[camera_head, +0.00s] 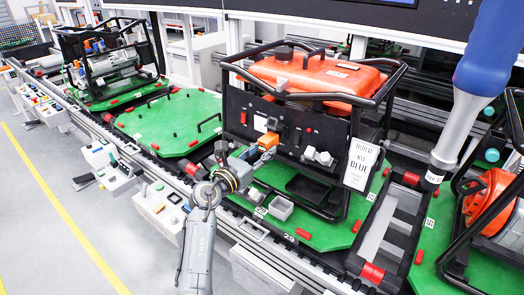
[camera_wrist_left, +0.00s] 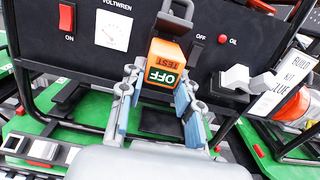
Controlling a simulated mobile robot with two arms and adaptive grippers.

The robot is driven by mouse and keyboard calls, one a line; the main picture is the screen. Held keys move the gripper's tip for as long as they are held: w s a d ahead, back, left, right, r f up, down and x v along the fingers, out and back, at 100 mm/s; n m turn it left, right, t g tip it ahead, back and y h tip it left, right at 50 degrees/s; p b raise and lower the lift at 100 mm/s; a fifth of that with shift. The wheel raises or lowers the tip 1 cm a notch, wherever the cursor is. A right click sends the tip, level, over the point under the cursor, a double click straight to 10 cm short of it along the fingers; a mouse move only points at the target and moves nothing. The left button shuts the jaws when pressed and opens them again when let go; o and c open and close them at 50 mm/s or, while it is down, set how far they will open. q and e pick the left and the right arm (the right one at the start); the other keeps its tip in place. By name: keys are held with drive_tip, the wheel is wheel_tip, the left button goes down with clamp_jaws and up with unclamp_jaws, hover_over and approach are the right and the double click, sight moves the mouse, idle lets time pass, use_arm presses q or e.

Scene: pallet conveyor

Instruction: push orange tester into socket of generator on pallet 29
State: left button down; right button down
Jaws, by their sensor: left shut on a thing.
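The orange tester (camera_head: 267,141) is at the black front panel of the generator (camera_head: 310,76), which has an orange tank and black tube frame. The generator stands on the green pallet marked 29 (camera_head: 335,236). My left gripper (camera_head: 246,158) is shut on the tester, one finger on each side. My right gripper is not in view.
A small grey box (camera_head: 281,207) stands on the pallet. An empty green pallet (camera_head: 175,122) lies to the left. Another generator (camera_head: 490,200) is at the right.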

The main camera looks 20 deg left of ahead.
use_arm(q)
drive_tip(key=shift+x, duration=1)
idle(0.4)
drive_tip(key=c, duration=0.8)
unclamp_jaws()
drive_tip(key=shift+c, duration=0.2)
drive_tip(key=shift+f, duration=0.1)
